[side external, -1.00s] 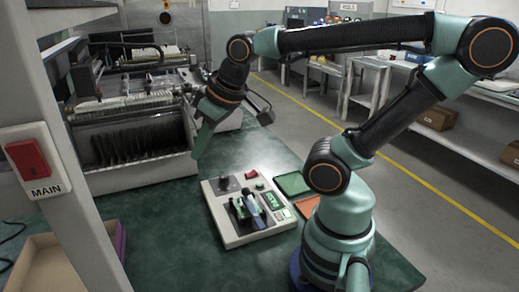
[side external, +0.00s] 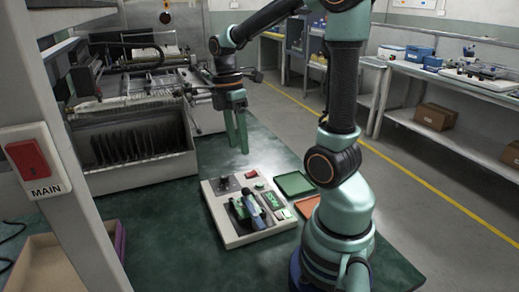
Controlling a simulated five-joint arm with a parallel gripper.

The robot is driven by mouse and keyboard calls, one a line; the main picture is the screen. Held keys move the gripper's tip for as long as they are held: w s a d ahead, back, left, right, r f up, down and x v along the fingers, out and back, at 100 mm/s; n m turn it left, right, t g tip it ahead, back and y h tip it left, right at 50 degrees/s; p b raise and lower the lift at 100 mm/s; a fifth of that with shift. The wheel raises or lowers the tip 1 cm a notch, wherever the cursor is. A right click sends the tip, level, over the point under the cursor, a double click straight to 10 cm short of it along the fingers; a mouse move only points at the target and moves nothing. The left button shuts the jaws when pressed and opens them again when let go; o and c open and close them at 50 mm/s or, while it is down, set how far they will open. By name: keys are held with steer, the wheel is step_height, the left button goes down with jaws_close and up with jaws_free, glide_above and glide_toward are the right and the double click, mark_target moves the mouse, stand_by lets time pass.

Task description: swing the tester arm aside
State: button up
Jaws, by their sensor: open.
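The tester (side external: 230,226) is a pale, flat box on the green table. A dark pivot block (side external: 223,184) stands at its far left, and a dark and blue-green piece, apparently the tester arm (side external: 247,207), sits over its middle. A red button (side external: 251,174) and a small green display (side external: 273,201) are on its top. My gripper (side external: 241,150) is open and empty, fingers pointing down, above and beyond the tester's far edge. It touches nothing that I can see. What lies under the tester arm is hidden.
A green tray (side external: 294,184) and an orange tray (side external: 307,207) lie right of the tester, the orange one partly behind my arm. A machine with a rack (side external: 135,150) stands at the left. The table (side external: 165,222) left of the tester is clear.

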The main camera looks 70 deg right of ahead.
steer(key=f, duration=0.1)
glide_toward(253, 207)
steer(key=f, duration=0.1)
steer(key=w+d+f, duration=0.1)
steer(key=f, duration=0.3)
steer(key=shift+w+d+f, duration=0.1)
steer(key=shift+w+d, duration=0.2)
steer(key=shift+d, duration=0.05)
jaws_close()
stand_by(1.2)
